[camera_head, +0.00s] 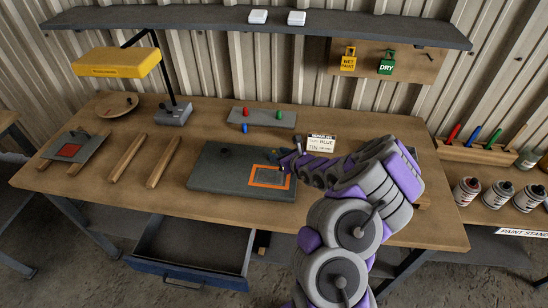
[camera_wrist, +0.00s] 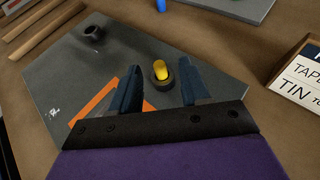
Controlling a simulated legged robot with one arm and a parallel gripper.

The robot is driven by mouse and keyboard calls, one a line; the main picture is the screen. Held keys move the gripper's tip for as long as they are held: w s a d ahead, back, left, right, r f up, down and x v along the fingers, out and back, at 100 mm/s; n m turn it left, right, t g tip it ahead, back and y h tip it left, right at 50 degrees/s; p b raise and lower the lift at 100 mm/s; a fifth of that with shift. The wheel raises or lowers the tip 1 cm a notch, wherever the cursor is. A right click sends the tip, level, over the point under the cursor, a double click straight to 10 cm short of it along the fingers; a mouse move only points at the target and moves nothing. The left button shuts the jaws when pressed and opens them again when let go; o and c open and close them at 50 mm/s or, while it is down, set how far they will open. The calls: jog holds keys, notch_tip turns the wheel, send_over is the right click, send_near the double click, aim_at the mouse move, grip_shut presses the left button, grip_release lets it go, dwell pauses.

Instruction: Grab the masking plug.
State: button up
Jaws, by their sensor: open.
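A yellow plug (camera_wrist: 160,69) stands in a dark round ring (camera_wrist: 163,84) on the grey panel (camera_wrist: 60,75) in the wrist view. My gripper (camera_wrist: 158,90) is open, with one dark blue finger on each side of the plug's line. The plug shows beyond and between the fingers, and I cannot tell whether they touch it. In the head view my gripper (camera_head: 284,160) is low over the panel (camera_head: 215,165), near its orange-outlined square (camera_head: 270,177).
A lettered card (camera_head: 321,144) stands close behind my gripper. A second dark ring (camera_wrist: 92,33) is on the panel. Wooden strips (camera_head: 127,157), a lamp (camera_head: 117,62) and a red-marked panel (camera_head: 72,150) are to the left. A drawer (camera_head: 195,250) is open below the table.

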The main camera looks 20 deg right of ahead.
jog(key=shift+x, duration=1.1)
grip_shut()
